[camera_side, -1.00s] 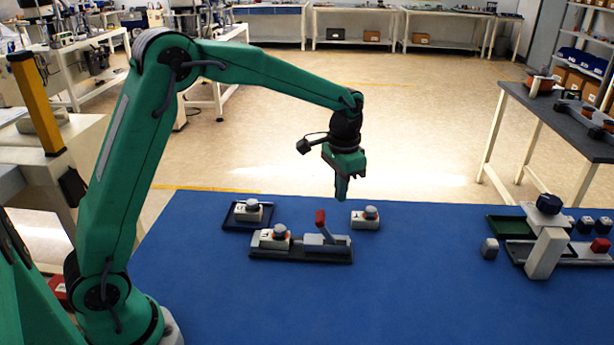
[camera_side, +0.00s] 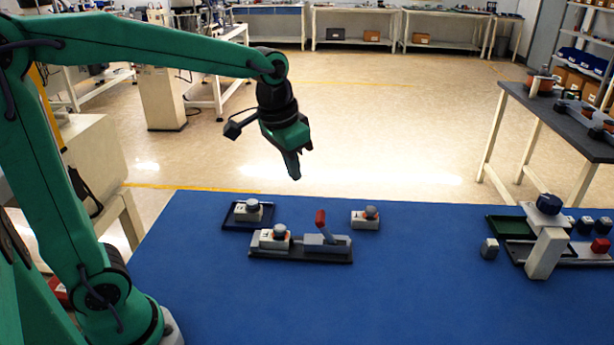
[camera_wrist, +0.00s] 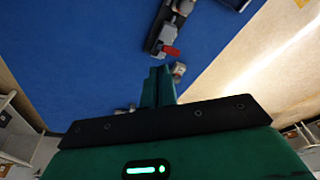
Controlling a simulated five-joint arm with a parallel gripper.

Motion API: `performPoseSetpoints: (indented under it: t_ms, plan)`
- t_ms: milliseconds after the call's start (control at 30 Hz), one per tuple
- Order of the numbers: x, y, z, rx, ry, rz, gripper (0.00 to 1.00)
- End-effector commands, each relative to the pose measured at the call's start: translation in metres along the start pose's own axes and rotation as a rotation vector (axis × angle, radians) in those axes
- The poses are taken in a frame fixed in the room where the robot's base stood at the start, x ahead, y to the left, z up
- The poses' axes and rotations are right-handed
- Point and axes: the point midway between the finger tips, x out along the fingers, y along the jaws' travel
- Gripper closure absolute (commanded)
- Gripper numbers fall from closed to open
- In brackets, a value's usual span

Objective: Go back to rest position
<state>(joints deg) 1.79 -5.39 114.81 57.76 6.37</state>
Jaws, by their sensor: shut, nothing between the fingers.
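My gripper (camera_side: 296,178) is shut and empty. In the side view it hangs in the air above the far edge of the blue table (camera_side: 400,290), tilted, with its tip clear of everything below. In the wrist view the shut fingers (camera_wrist: 158,72) point into the picture from below, and a green light shows on the gripper body. No part is held.
Below stand a dark fixture (camera_side: 300,254) with a grey block and red lever (camera_side: 320,218), a white button unit on a dark tray (camera_side: 230,222), and another unit (camera_side: 365,219). A white post (camera_side: 545,254) and green tray (camera_side: 510,228) stand right. The table's front middle is clear.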

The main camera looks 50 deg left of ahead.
Motion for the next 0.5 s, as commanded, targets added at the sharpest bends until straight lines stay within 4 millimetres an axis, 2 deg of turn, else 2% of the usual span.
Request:
performPoseSetpoints:
  t_ms: [200, 500]
  plan:
    - [-0.021, 0.001, 0.037, -0.036, 0.07, -0.009, 1.0]
    - [-0.035, 0.004, 0.088, -0.084, 0.161, -0.018, 1.0]
